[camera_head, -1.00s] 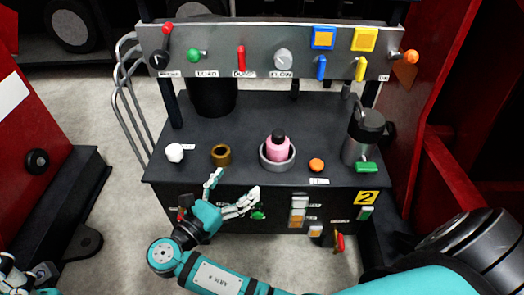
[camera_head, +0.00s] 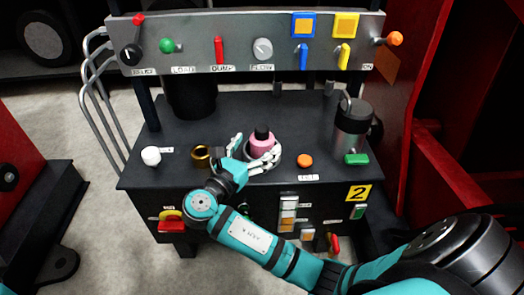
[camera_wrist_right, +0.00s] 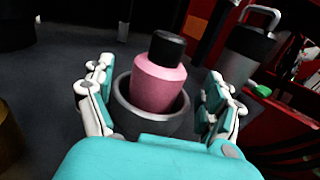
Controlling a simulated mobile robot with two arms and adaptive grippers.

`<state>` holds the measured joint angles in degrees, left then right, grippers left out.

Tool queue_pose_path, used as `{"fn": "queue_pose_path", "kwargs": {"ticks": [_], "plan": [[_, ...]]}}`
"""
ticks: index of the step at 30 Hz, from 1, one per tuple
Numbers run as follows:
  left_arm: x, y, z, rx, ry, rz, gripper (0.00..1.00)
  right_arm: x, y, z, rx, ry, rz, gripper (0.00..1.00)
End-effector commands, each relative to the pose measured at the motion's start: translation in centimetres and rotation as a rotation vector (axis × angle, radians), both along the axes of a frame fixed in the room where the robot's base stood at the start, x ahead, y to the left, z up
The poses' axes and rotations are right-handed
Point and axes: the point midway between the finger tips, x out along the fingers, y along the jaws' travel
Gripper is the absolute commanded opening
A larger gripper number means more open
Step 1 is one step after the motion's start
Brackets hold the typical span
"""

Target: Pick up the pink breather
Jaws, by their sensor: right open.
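The pink breather (camera_head: 262,143), a pink bottle shape with a black cap, stands upright in a grey round cup (camera_head: 279,158) on the dark bench top. My right gripper (camera_head: 252,151) is open at the cup, with one finger at its left and the other across its front. In the right wrist view the breather (camera_wrist_right: 158,76) and the cup (camera_wrist_right: 140,120) sit between the spread fingers of the gripper (camera_wrist_right: 155,95). I see no grip on the breather. My left gripper is not in view.
A brass ring (camera_head: 201,157) and a white knob (camera_head: 151,156) are left of the cup. An orange knob (camera_head: 305,161), a dark canister (camera_head: 352,130) and a green lever (camera_head: 356,159) are to the right. A grey control panel (camera_head: 190,60) spans above the back.

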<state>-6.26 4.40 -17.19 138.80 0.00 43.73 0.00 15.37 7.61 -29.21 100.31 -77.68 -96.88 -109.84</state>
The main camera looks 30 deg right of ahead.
Motion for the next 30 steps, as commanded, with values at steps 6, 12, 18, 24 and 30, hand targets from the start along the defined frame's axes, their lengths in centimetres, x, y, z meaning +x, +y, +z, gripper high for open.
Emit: {"fn": "queue_pose_path", "kwargs": {"ticks": [6, 12, 18, 24, 30], "plan": [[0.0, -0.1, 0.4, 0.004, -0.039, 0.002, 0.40, 0.9, -2.0, -0.2, 0.000, 0.000, 0.000, 0.87], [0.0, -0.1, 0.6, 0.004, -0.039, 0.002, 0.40, 0.9, -2.0, 0.0, 0.000, 0.001, 0.000, 0.87], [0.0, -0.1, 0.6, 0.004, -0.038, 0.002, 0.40, 0.9, -2.0, -0.1, 0.000, 0.002, 0.000, 0.64], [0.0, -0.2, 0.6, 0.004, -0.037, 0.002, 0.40, 0.9, -2.0, -0.1, 0.000, 0.002, 0.000, 0.38], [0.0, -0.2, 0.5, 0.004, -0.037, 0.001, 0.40, 0.9, -2.0, 0.0, 0.000, 0.001, 0.000, 0.18]]}}
